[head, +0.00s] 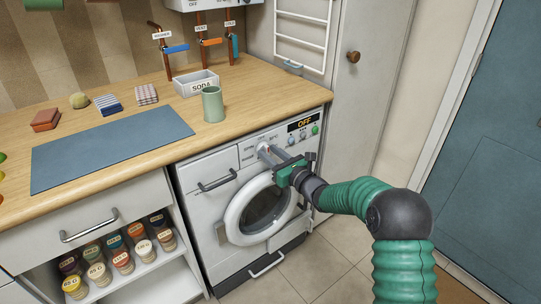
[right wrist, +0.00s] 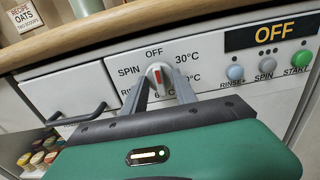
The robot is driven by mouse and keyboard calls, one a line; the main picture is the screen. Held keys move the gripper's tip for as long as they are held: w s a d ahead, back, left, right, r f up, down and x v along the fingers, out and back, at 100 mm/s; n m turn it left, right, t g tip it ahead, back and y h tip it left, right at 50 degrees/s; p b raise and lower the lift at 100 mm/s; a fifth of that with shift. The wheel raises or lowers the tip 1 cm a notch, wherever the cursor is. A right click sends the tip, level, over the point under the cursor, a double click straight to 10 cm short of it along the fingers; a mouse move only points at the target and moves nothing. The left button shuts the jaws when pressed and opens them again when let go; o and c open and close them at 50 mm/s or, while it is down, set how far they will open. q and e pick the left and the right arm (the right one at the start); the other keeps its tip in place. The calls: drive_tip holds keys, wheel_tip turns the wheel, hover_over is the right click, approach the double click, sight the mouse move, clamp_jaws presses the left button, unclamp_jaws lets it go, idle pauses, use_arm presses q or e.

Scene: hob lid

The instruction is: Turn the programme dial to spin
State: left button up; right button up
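The washing machine (head: 215,215) is white with a round door, under the wooden worktop. Its programme dial (right wrist: 158,74) is a small pale knob with a red mark pointing up towards OFF; SPIN is printed to its upper left and 30°C to its right. The display (right wrist: 270,35) reads OFF. My right gripper (head: 266,151) is at the machine's front panel, reaching in from the right. In the right wrist view its two fingers (right wrist: 160,82) stand either side of the dial; whether they press on it I cannot tell. My left gripper is not in view.
RINSE+ (right wrist: 235,73), SPIN (right wrist: 266,65) and START (right wrist: 301,58) buttons sit right of the dial. A drawer handle (head: 217,181) is to the left. Spice jars fill the shelf at lower left.

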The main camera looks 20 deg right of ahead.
clamp_jaws()
idle(0.5)
